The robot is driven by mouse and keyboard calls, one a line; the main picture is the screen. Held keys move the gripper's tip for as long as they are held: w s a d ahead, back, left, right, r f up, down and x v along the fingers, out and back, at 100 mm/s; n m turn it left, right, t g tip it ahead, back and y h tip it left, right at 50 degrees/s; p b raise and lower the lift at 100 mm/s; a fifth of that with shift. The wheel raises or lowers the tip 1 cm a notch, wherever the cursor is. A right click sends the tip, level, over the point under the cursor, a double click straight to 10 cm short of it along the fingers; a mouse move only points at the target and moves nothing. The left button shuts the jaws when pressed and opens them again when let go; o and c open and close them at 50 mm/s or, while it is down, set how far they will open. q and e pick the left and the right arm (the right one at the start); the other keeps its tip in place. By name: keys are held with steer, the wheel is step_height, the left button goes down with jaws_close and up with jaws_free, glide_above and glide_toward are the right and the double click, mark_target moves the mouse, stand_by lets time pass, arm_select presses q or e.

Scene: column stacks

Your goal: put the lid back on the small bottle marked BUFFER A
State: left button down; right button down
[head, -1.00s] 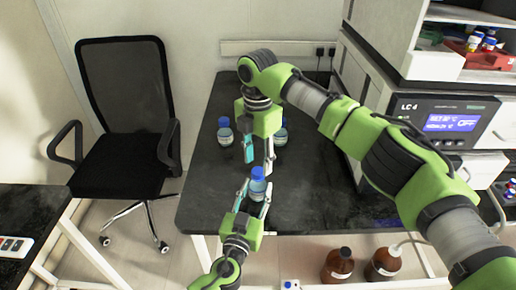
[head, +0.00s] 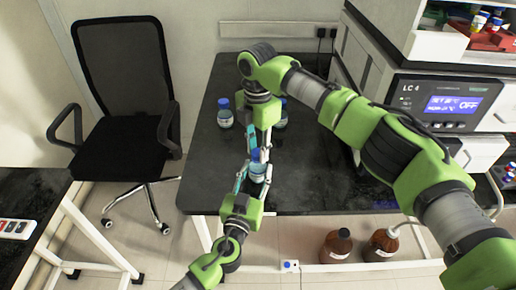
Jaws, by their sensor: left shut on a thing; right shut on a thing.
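A small bottle with a pale blue label (head: 257,171) is upright in my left gripper (head: 257,178), over the front part of the black bench. The label is too small to read. A blue lid (head: 258,155) sits at the top of this bottle; I cannot tell whether it is fully seated. My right gripper (head: 259,149) points down from above and is shut on the lid, its fingers at either side. My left gripper comes up from below and is shut on the bottle body. The fingers partly hide both.
Two other blue-capped bottles stand further back on the black bench (head: 310,178), one at the left (head: 225,115) and one partly behind my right gripper (head: 281,118). The LC 4 instrument (head: 445,105) stands at the right. Brown bottles (head: 336,246) stand on the floor, and a chair (head: 125,140) is at the left.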

steer(key=m, duration=0.3)
steer(key=shift+a, duration=0.1)
steer(key=m, duration=1.6)
steer(key=shift+f, duration=0.1)
steer(key=m, duration=1.1)
steer(key=shift+m, duration=0.3)
steer(key=c, duration=1.7)
jaws_free()
